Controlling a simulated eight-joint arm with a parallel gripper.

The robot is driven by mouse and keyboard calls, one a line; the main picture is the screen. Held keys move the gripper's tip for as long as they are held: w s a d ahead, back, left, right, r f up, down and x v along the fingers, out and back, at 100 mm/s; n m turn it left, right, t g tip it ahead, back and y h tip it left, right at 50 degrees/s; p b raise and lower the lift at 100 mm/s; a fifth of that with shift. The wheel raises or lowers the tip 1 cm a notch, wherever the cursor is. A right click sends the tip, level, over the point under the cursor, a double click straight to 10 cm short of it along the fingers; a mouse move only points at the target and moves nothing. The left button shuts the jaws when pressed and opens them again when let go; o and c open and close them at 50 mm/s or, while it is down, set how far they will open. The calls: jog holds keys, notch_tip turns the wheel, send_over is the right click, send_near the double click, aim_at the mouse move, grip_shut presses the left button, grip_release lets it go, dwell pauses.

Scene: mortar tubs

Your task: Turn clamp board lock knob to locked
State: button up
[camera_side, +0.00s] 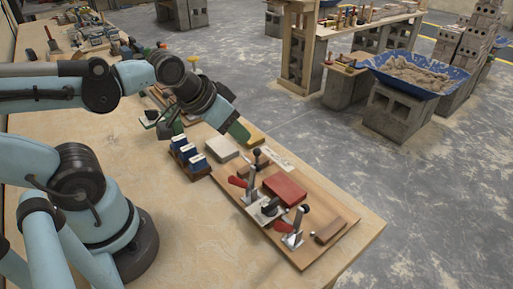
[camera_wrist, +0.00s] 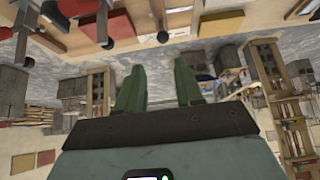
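The clamp board (camera_side: 236,205) is a wooden board lying near the front right edge of the table. Two toggle clamps with red handles stand on it, one on the left (camera_side: 238,181) and one nearer (camera_side: 283,226). Between them a black knob (camera_side: 268,207) sits on a pale metal plate; its setting is too small to read. A red block (camera_side: 285,190) lies beside it. My gripper (camera_side: 205,131) is above the table, behind and left of the board, touching nothing. In the wrist view its green fingers (camera_wrist: 158,75) are apart and empty. The board shows partly at the top of that view (camera_wrist: 170,22).
A rack of blue items (camera_side: 187,158), a pale block (camera_side: 222,149) and a yellow block (camera_side: 253,136) stand between my gripper and the board. A brown block (camera_side: 329,230) lies at the board's right end. The table's front left part (camera_side: 190,240) is bare.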

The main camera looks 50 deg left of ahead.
jog(key=d+r+g, duration=0.2)
jog(key=d+g, duration=0.1)
jog(key=d, duration=0.4)
jog(key=g, duration=0.4)
send_near(271, 202)
jog(key=shift+f, duration=4.35)
grip_shut()
